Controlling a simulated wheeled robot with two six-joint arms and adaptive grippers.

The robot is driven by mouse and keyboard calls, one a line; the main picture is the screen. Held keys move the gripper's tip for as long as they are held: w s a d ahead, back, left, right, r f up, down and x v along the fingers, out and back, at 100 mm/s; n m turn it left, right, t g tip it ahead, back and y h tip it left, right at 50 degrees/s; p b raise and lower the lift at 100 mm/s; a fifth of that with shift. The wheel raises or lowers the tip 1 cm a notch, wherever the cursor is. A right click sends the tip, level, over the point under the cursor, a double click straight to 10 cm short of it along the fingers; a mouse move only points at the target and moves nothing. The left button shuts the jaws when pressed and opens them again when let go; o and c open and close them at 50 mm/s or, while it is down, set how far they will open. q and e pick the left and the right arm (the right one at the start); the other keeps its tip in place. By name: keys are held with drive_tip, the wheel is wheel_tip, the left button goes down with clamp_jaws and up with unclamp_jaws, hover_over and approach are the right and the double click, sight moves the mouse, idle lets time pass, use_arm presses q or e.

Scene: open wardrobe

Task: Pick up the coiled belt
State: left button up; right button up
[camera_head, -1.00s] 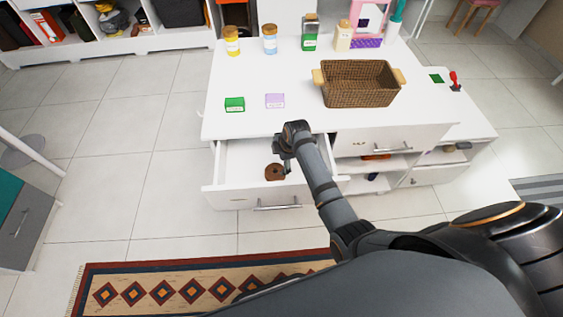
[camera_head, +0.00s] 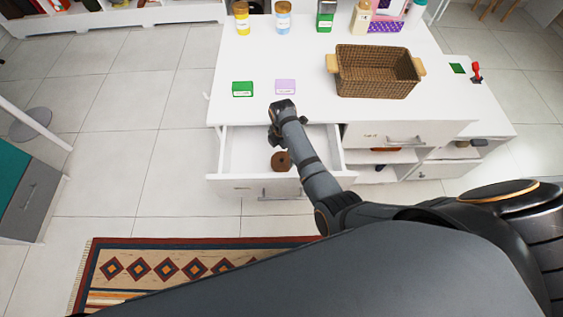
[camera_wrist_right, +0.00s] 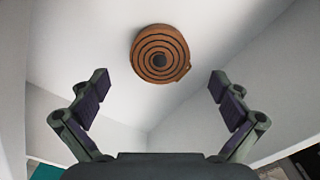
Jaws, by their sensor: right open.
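The coiled belt (camera_head: 281,161) is a brown roll lying on the white floor of the open drawer (camera_head: 236,150). In the right wrist view the coiled belt (camera_wrist_right: 160,54) shows its dark spiral, ahead of the fingertips and roughly midway between them. My right gripper (camera_wrist_right: 158,84) is open with nothing between its fingers. In the head view my right arm reaches over the drawer, and the right gripper (camera_head: 276,138) is mostly hidden by the wrist, close to the belt. My left gripper is in neither view.
The white cabinet top (camera_head: 300,65) above the drawer holds a wicker basket (camera_head: 375,72), a green box (camera_head: 242,89), a lilac box (camera_head: 285,87) and several bottles at the back. The drawer walls stand close around the belt. A patterned rug (camera_head: 180,270) lies in front.

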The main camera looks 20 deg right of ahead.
sight(281, 160)
drive_tip(key=f+b, duration=0.1)
drive_tip(key=f, duration=0.4)
drive_tip(key=shift+a, duration=0.2)
drive_tip(key=shift+s, duration=0.1)
drive_tip(key=c, duration=1.2)
